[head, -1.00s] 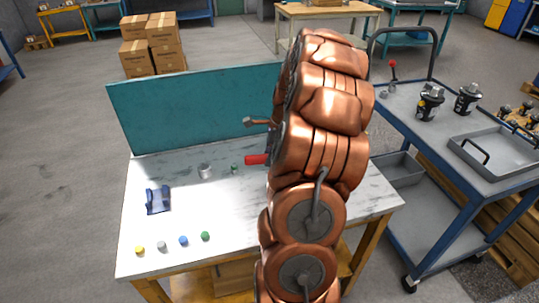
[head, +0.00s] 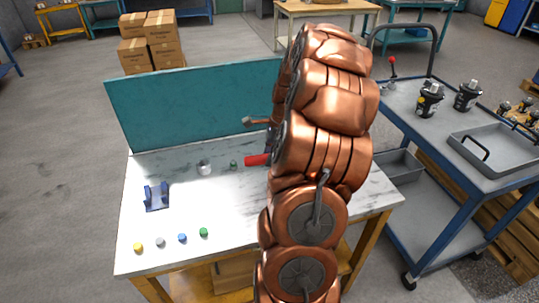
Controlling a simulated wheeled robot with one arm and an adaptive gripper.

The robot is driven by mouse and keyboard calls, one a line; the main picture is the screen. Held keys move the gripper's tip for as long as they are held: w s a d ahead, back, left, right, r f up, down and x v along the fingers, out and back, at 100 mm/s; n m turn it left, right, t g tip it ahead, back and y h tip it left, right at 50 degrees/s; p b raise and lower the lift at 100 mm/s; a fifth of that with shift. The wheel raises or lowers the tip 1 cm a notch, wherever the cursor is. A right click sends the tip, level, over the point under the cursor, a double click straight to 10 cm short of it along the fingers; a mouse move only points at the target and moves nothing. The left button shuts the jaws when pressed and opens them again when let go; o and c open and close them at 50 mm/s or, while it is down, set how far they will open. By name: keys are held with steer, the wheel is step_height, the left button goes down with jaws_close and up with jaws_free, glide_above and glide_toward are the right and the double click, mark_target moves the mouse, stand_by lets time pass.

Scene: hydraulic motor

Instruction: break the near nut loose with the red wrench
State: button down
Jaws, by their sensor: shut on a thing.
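A red handle (head: 257,160), which looks like the red wrench's, sticks out to the left from behind my copper arm, above the right part of the white worktable (head: 140,230). The rest of it is hidden. A short grey-brown bar end (head: 249,121) also sticks out left of the arm, higher up; I cannot tell what it belongs to. My arm covers my gripper, so its fingers do not show. The near nut and the motor being worked on cannot be seen behind the arm.
A blue bracket (head: 157,196), a grey cup (head: 204,168), a small green piece (head: 234,164) and several coloured knobs (head: 182,238) are on the table. A teal panel (head: 190,105) stands at its back. A blue cart (head: 405,100) holding black motors (head: 431,99) is at right.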

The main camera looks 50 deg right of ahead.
steer(key=shift+s+a+f+n+b, duration=0.25)
steer(key=shift+s+a+n+b, duration=0.25)
steer(key=shift+s, duration=0.4)
steer(key=shift+s+a+n+g, duration=0.3)
steer(key=shift+s+a+n, duration=0.1)
steer(key=shift+s+n, duration=0.15)
steer(key=shift+s+a+b, duration=0.15)
steer(key=shift+s+b, duration=0.2)
steer(key=shift+b, duration=0.15)
steer(key=shift+s+a+n+b, duration=0.25)
steer(key=shift+s+n+b, duration=0.1)
steer(key=shift+s+n, duration=0.25)
steer(key=shift+s+a+n+b, duration=0.3)
steer(key=shift+s+n, duration=0.15)
steer(key=shift+s, duration=0.2)
steer(key=shift+s+a+r+n+g+y, duration=0.1)
steer(key=shift+s+n+g+y, duration=0.2)
steer(key=shift+s, duration=0.15)
steer(key=shift+w+b, duration=0.25)
steer(key=shift+b, duration=0.1)
steer(key=shift+r, duration=0.25)
stand_by(0.3)
steer(key=shift+w+r, duration=0.1)
